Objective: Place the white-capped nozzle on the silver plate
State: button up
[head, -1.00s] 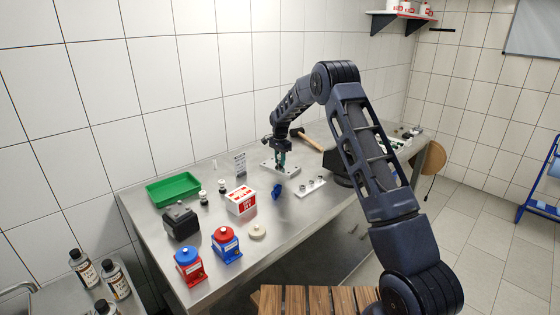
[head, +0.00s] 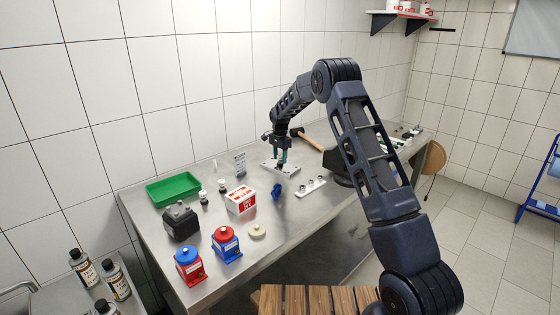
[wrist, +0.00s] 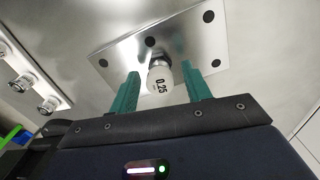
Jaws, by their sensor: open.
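The silver plate (wrist: 195,40) lies flat on the bench and has several dark round holes; in the head view the plate (head: 268,169) is below my gripper. The white-capped nozzle (wrist: 160,79), its cap marked 0.25, stands on the plate in the wrist view. I cannot tell whether it sits in a hole, as its base is hidden. My gripper (wrist: 166,82) is open, with one green finger on each side of the nozzle and a gap visible to each. In the head view my gripper (head: 280,157) points down over the plate.
A pale strip with small fittings (head: 311,187) and a blue part (head: 277,191) lie nearby. A red-and-white box (head: 240,201), small white-capped bottles (head: 203,197), a green tray (head: 173,189) and a hammer (head: 310,140) are also on the bench.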

aim_at(280, 155)
notch_tip(280, 155, up, 10)
jog(key=r, duration=0.1)
jog(key=s+d+r+n+t, duration=0.2)
jog(key=s+d+r+n, duration=0.2)
jog(key=s+d+r, duration=1.75)
jog(key=s+d+f+n+t, duration=0.1)
jog(key=s+d+f, duration=0.1)
jog(key=s, duration=0.9)
jog(key=s+d+f+n, duration=0.2)
jog(key=s+d, duration=0.3)
jog(key=s, duration=0.6)
jog(key=s+d+f+n+t, duration=0.1)
jog(key=s+d+f+n, duration=0.1)
jog(key=s, duration=0.9)
jog(key=shift+d+f+t, duration=0.3)
jog(key=shift+d+f, duration=0.25)
jog(key=shift+d, duration=0.4)
